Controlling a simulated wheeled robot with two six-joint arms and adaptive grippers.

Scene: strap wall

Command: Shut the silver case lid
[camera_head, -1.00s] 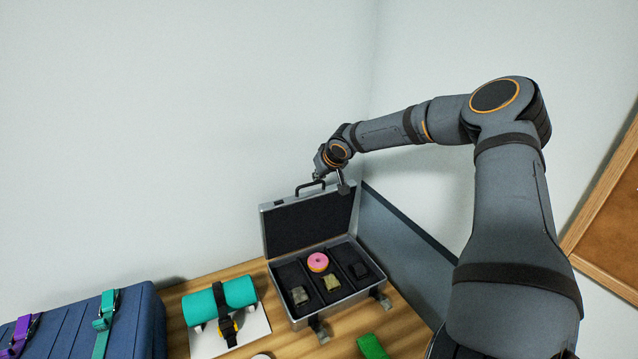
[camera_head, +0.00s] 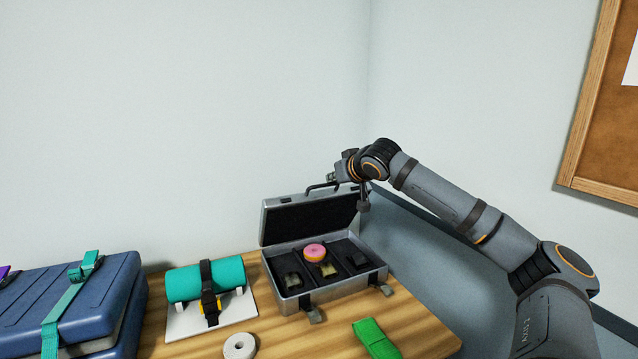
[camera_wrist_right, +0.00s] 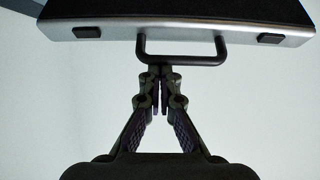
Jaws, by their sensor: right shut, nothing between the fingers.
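The silver case (camera_head: 335,292) stands on the wooden table with its lid (camera_head: 311,220) raised. The lid's dark lining faces forward. Inside the compartments are a pink donut (camera_head: 315,252) and several small dark or olive items. My right gripper (camera_head: 345,190) is at the lid's top edge, beside the black handle (camera_head: 320,187). In the right wrist view, the gripper (camera_wrist_right: 157,78) is shut and empty, its tips close against the handle (camera_wrist_right: 182,60); I cannot tell whether they touch. My left gripper is not in view.
A teal roll (camera_head: 187,283) with a black strap lies on a white stand left of the case. A blue case (camera_head: 65,300) with straps is at far left. A white ring (camera_head: 239,346) and a folded green strap (camera_head: 376,338) lie in front. A corkboard (camera_head: 604,130) hangs at right.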

